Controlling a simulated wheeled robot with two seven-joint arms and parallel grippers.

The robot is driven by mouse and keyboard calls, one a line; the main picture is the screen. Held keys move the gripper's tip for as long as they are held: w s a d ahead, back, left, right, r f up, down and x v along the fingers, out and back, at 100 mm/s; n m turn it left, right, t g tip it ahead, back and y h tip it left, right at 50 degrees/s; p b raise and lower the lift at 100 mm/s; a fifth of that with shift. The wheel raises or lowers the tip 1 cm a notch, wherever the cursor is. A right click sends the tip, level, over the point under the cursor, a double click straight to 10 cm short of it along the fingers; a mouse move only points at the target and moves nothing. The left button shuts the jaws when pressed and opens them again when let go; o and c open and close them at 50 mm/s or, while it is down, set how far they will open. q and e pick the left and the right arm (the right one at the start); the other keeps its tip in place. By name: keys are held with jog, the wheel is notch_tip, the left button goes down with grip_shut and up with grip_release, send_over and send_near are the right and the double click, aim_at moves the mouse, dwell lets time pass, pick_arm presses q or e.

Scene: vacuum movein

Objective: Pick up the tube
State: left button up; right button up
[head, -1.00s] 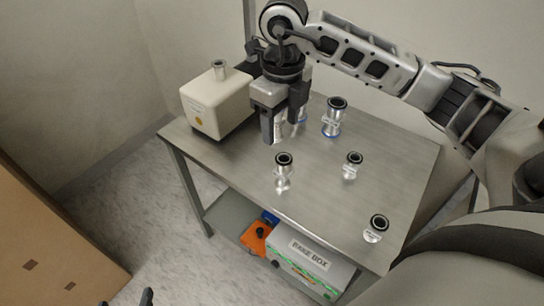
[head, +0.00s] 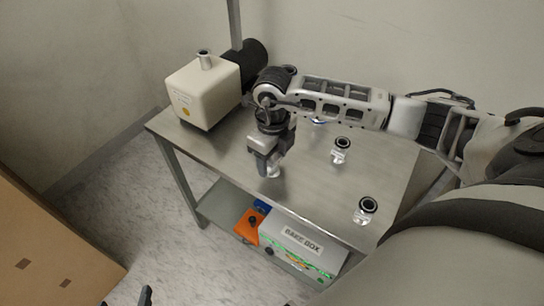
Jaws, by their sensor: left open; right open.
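Several metallic tubes with black rims stand on the steel table (head: 215,150). One tube (head: 272,172) is mostly covered by my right gripper (head: 270,166), which points down at it and is open. Its shiny lower part shows at the fingertips; I cannot tell whether the fingers touch it. Another tube (head: 341,151) stands right of the gripper, and one more (head: 365,210) stands near the front right corner. A bluish-based tube (head: 318,121) is mostly hidden behind my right forearm. Only a dark tip of my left gripper (head: 145,297) shows at the bottom edge, off the table.
A cream pump-like box (head: 203,93) with a black cylinder (head: 253,60) stands at the table's back left. A lower shelf holds a "BAKE BOX" case (head: 303,245) and an orange item (head: 247,226). A cardboard box (head: 50,240) is at left. The table's left front is clear.

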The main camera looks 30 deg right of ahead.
jog(key=shift+f, duration=0.15)
jog(key=c, duration=1)
jog(key=shift+c, duration=0.2)
